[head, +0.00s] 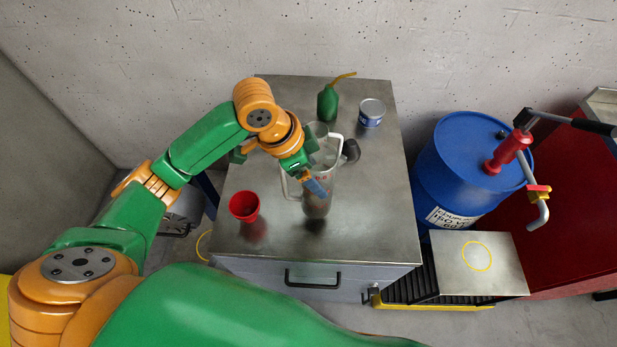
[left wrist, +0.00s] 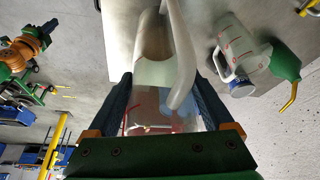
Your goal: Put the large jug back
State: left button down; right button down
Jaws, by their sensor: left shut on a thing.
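The large clear jug (head: 317,200) with red marks is in my left gripper (head: 306,176) above the middle of the metal cabinet top. In the left wrist view, the jug (left wrist: 153,100) lies between the dark fingers of my left gripper (left wrist: 155,112), its pale handle towards the camera. The gripper is shut on it. The jug looks nearly upright; I cannot tell whether its base touches the top. In the left wrist view, an orange and green arm (left wrist: 22,48), apparently my right, shows at the left; its fingers are not clear.
The cabinet top (head: 375,220) also holds a red cup-like vessel (head: 244,206), a green oil can (head: 327,104), a tin (head: 371,112) and a smaller clear jug (left wrist: 235,45). A blue drum (head: 450,165) with a pump stands to the right. The top's front right is clear.

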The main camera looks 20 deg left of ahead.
pick_arm(q)
jog(key=f, duration=0.1)
jog(key=w+f+p, duration=0.1)
jog(key=f, duration=0.1)
jog(key=a+f, duration=0.1)
jog(key=f, duration=0.1)
jog(key=shift+w, duration=0.2)
jog(key=shift+s, duration=0.15)
jog(key=shift+f, duration=0.2)
grip_release()
jog(key=b+v, duration=0.1)
jog(key=v, duration=1.1)
jog(key=shift+d+r, duration=0.1)
jog(key=shift+r, duration=0.15)
